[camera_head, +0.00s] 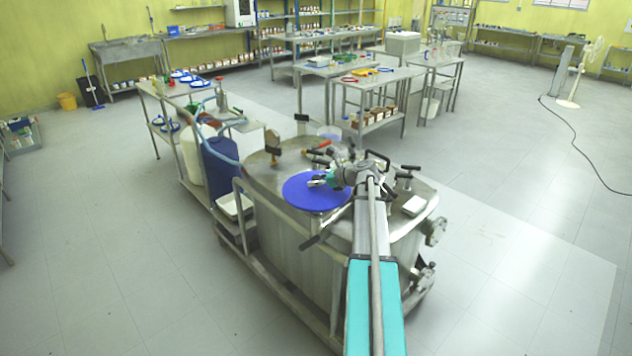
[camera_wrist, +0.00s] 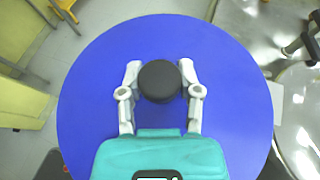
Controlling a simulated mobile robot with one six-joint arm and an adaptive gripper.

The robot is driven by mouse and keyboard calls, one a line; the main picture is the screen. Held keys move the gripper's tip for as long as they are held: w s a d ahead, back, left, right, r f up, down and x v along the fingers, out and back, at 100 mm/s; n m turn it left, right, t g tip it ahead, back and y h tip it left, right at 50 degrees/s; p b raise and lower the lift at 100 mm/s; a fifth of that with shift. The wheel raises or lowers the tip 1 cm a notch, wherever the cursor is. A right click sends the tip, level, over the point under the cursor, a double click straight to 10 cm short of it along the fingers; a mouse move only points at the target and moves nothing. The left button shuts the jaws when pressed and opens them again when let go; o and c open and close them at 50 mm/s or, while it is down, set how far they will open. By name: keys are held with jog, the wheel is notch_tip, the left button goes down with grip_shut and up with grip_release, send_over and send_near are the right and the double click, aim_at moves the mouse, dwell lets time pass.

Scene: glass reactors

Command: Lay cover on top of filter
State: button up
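The cover is a round blue disc (camera_head: 309,194) with a black knob at its middle. In the wrist view the cover (camera_wrist: 92,105) fills most of the picture, and its knob (camera_wrist: 160,82) sits between the two grey fingers of my gripper (camera_wrist: 160,80). The fingers are closed in on both sides of the knob. In the head view my gripper (camera_head: 319,181) is over the disc, above the left part of a steel vessel top (camera_head: 262,172). I cannot tell whether the disc touches anything beneath it. No filter can be made out separately; the disc may hide it.
Valves and black handles (camera_head: 405,176) stand up from the vessel top to the right of the disc. A blue drum (camera_head: 220,172) and a white drum stand at its left. Steel tables with bottles stand behind. The floor at left and right is mostly clear.

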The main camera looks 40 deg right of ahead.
jog(key=o, duration=0.4)
jog(key=shift+r, duration=0.15)
jog(key=shift+r, duration=0.15)
notch_tip(320, 180, up, 4)
jog(key=p, duration=0.5)
send_over(346, 195)
jog(key=shift+s+r, duration=0.15)
jog(key=shift+r, duration=0.05)
dwell(0.5)
